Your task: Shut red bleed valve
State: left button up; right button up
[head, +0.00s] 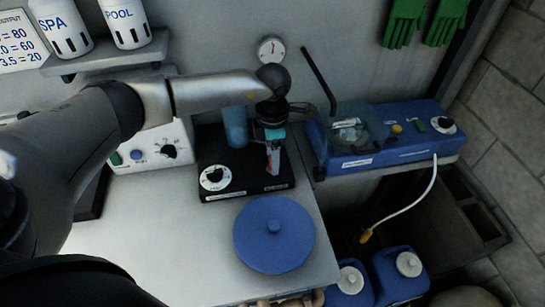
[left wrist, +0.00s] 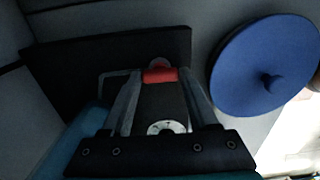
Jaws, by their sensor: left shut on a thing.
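My left arm reaches in from the left in the head view, and my left gripper (head: 273,152) points down over the right part of a black unit. In the left wrist view the two fingers (left wrist: 161,88) are closed about the red bleed valve (left wrist: 160,75), whose red part shows between the fingertips. A sliver of the red valve (head: 273,163) also shows below the gripper in the head view; the rest is hidden by the fingers. The valve's exact angle cannot be told. My right gripper is not in view.
The black unit (head: 235,192) has a white dial and a blue translucent cylinder (head: 236,127). A round blue lid (head: 274,234) lies in front on the bench. A blue unit (head: 345,160) stands to the right. The bench top (head: 165,225) at front left is clear.

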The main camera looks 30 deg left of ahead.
pick_arm(q)
jog(key=shift+r, duration=0.1)
dwell(0.3)
jog(key=o, duration=1.4)
notch_tip(320, 180, up, 15)
jog(key=shift+r, duration=0.1)
